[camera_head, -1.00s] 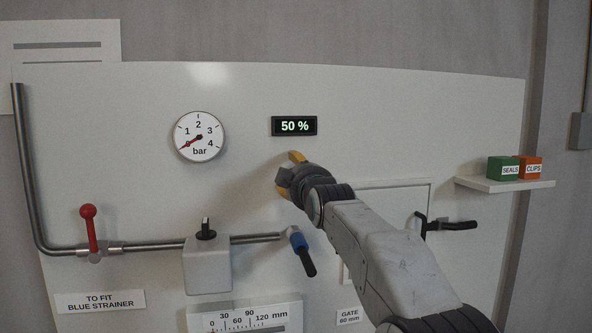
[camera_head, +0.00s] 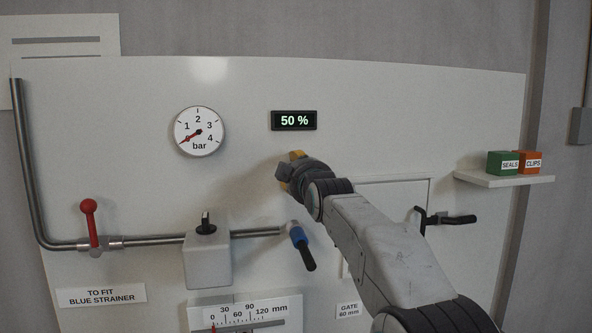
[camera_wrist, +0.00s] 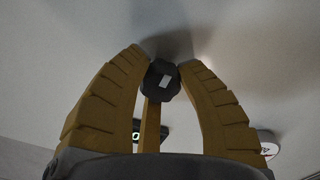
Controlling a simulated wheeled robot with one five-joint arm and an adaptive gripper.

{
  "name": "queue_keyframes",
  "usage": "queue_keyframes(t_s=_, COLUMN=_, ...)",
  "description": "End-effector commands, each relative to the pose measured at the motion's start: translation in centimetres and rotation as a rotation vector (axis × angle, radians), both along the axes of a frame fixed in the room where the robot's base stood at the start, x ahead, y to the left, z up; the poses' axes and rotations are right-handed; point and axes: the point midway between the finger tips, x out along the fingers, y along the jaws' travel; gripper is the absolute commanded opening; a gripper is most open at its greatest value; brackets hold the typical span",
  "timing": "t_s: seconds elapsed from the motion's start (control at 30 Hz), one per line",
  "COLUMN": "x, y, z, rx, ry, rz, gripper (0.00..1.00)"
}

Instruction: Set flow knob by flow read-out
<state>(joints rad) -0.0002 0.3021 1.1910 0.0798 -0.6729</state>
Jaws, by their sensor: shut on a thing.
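The flow read-out (camera_head: 294,120) is a dark box on the panel and shows "50 %" in the head view. My gripper (camera_head: 288,168) is at the panel just below it. In the wrist view my gripper's yellow fingers (camera_wrist: 165,62) are closed around a dark, many-sided knob (camera_wrist: 161,84) with a pale mark on its face. A corner of the read-out (camera_wrist: 140,136) shows below the left finger there. In the head view the knob is hidden behind my gripper.
A pressure gauge (camera_head: 199,131) hangs to the left, its needle near zero. Below are a red lever (camera_head: 90,220) on a pipe, a grey box (camera_head: 207,254) with a small black knob, and a blue-collared black handle (camera_head: 302,247). A shelf (camera_head: 503,180) holds two small boxes at right.

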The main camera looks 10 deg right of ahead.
Motion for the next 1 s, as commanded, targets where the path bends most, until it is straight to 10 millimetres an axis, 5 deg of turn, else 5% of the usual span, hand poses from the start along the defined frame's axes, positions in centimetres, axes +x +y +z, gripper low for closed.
queue_keyframes(t_s=0.47, x=-0.04, y=0.08, z=0.22, rx=0.075, ry=-0.007, rz=0.001, gripper=0.0)
queue_keyframes(t_s=1.0, x=-0.07, y=0.02, z=0.39, rx=0.543, ry=-0.01, rz=0.002, gripper=0.0)
